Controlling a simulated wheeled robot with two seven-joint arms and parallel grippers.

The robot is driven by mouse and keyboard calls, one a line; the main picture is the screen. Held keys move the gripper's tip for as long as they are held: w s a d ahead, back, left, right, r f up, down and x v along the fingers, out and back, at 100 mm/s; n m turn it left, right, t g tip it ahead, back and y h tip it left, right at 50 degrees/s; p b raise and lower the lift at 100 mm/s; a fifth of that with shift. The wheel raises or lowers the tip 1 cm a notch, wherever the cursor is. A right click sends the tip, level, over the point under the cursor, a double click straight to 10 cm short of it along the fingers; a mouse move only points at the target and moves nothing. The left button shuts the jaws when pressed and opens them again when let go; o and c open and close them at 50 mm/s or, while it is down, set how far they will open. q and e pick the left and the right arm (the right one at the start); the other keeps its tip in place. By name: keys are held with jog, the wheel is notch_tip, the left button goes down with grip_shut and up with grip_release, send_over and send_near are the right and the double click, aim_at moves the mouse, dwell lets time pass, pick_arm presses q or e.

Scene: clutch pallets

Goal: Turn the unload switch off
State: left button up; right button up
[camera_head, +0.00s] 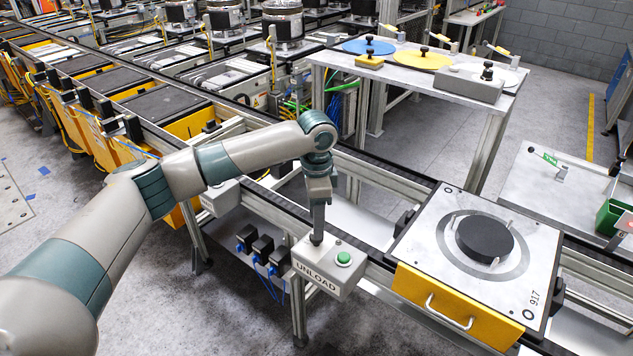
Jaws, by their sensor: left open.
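The unload switch box (322,277) is a light grey box marked UNLOAD, fixed to the side of the conveyor frame in the lower middle of the head view. A green push button (343,259) sits on its top at the right. A dark switch knob (316,239) stands to the left of the button. My left gripper (317,229) points down right at the knob, with its fingertips at or around it. It is open, but the fingers look narrow from here, and I cannot tell if they touch the knob. The knob's turn position is mostly hidden. My right gripper is out of view.
A pallet (430,240) with a black disc (484,239) and a yellow handled front sits on the conveyor at right. A workbench (400,76) with coloured discs stands behind. Blue-plugged connectors (263,249) are left of the box. Floor is clear at front left.

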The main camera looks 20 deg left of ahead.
pick_arm(q)
notch_tip(320, 180, up, 13)
jog(key=b, duration=0.3)
jog(key=shift+f, duration=0.15)
dwell(0.4)
